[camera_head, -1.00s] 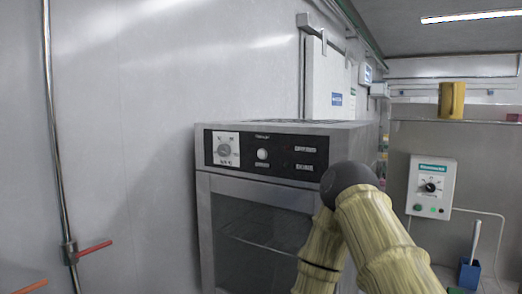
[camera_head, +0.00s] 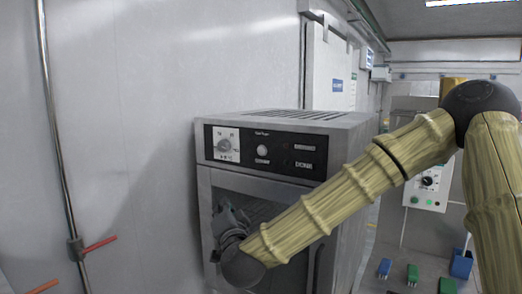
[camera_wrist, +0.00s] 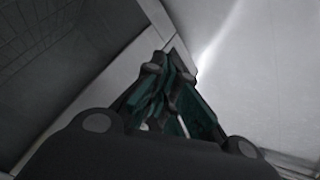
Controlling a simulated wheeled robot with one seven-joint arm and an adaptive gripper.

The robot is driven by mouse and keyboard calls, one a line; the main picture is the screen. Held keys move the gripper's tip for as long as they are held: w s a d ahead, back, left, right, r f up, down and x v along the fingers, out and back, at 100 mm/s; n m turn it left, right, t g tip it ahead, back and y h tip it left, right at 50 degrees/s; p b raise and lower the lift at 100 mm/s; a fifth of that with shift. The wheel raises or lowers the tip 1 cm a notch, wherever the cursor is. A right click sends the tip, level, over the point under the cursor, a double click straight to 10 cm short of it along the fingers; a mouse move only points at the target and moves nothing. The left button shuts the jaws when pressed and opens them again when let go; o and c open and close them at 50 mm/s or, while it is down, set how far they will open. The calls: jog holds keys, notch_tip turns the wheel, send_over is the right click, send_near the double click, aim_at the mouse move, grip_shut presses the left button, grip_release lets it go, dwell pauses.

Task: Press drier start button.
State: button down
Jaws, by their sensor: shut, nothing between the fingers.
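The drier (camera_head: 350,140) is a grey metal box with a dark glass door. Its black control panel (camera_head: 280,143) has a white dial plate (camera_head: 227,145) at left and a round white button (camera_head: 262,150) beside it. Two small labels are on the right of the panel. My gripper (camera_head: 222,208) is shut and empty in front of the door's upper left part, below the panel and apart from the button. In the wrist view my closed fingers (camera_wrist: 168,68) point toward the drier's pale frame edge; the button is not seen there.
A plain wall is left of the drier, with a vertical pipe (camera_head: 58,150) and a red handle (camera_head: 100,243). A control box (camera_head: 428,182) hangs at the right. Blue and green objects (camera_head: 412,273) stand low at right. My forearm crosses the drier door.

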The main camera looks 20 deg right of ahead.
aim_at(261, 151)
notch_tip(261, 151, up, 12)
jog(key=d+m+t+h, duration=0.1)
jog(key=d+m+h, duration=0.1)
jog(key=shift+s+d+m+t+p, duration=0.3)
jog(key=shift+s+t+p, duration=0.1)
jog(key=shift+s+p, duration=0.05)
jog(key=shift+w+d+p, duration=0.2)
jog(key=shift+w+d, duration=0.7)
jog(key=shift+d, duration=0.25)
jog(key=shift+w+d+p, duration=0.15)
jog(key=shift+w+d, duration=0.8)
jog(key=shift+d, duration=0.2)
jog(key=shift+w+d+p, duration=0.2)
jog(key=shift+w+d, duration=0.7)
jog(key=shift+d, duration=0.25)
jog(key=shift+w+d, duration=0.2)
jog(key=shift+d, duration=0.1)
